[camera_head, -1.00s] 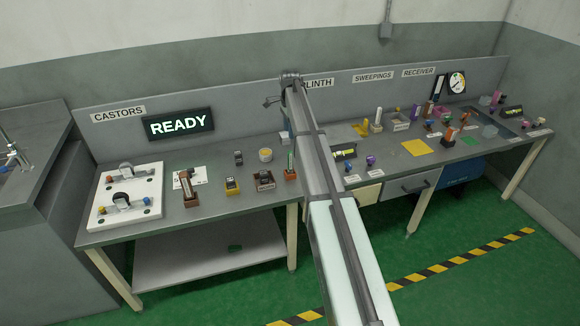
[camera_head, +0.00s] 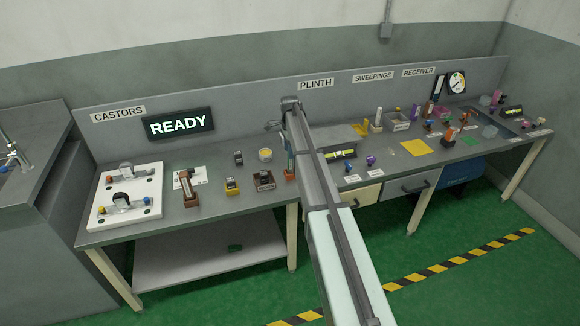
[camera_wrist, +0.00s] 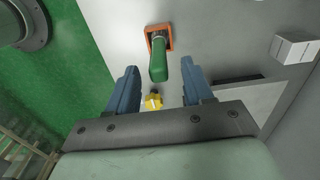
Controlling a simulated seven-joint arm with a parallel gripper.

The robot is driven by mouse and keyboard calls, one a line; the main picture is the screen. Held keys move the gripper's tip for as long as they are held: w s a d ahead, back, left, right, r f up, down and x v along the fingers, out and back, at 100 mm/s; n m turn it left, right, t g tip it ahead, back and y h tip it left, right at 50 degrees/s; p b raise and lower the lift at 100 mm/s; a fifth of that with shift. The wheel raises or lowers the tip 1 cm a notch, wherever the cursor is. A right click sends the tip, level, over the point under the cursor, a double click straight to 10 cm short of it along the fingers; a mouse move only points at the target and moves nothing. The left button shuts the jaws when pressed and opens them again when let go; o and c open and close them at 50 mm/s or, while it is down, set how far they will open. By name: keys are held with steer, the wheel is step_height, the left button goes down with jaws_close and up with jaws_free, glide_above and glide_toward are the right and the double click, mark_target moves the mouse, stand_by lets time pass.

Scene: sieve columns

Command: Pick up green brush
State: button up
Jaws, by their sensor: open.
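The green brush (camera_wrist: 158,62) stands in a small orange-brown holder (camera_wrist: 160,38) on the grey bench in the wrist view. My gripper (camera_wrist: 160,70) is open, with one blue finger on each side of the brush's near end. I see no contact between the fingers and the brush. In the head view, my gripper (camera_head: 288,143) is above the brown holder (camera_head: 290,174) at the bench's middle. My arm and fingers hide most of the brush there.
A yellow knob (camera_wrist: 153,102) shows between the fingers in the wrist view, and a white block (camera_wrist: 292,48) is to the right. In the head view, a brown box (camera_head: 264,181) and a yellow-topped item (camera_head: 232,187) stand left of the holder.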

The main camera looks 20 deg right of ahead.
mark_target(290, 170)
steer(key=shift+f, duration=2)
steer(key=shift+c, duration=0.5)
jaws_close()
